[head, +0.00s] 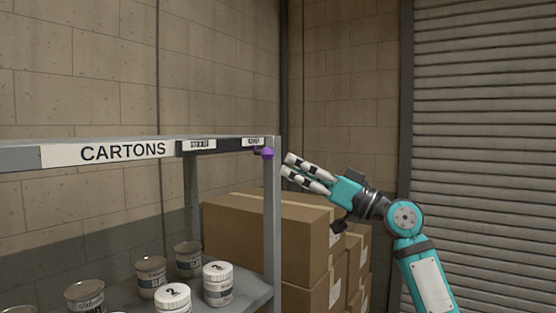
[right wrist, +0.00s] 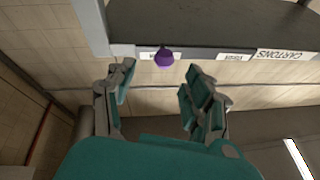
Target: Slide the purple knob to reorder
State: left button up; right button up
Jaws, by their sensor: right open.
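The purple knob (head: 267,153) sits at the right end of a dark slider strip (head: 225,146) on the shelf's front edge, beside the right-hand small label (head: 252,142). That label is too small to read surely. My right gripper (head: 287,167) is open, just right of the knob and apart from it in the head view. In the right wrist view the knob (right wrist: 164,57) shows just beyond the gap between the open fingers (right wrist: 160,73), with nothing held. My left gripper is not in view.
The shelf rail bears a CARTONS label (head: 122,151) and another small label (head: 202,144). A grey upright post (head: 272,220) stands below the knob. Several cans (head: 218,285) stand on the lower shelf. Cardboard boxes (head: 290,235) are stacked behind. A shutter (head: 490,130) is at right.

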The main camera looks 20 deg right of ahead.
jog(key=shift+v, duration=2.2)
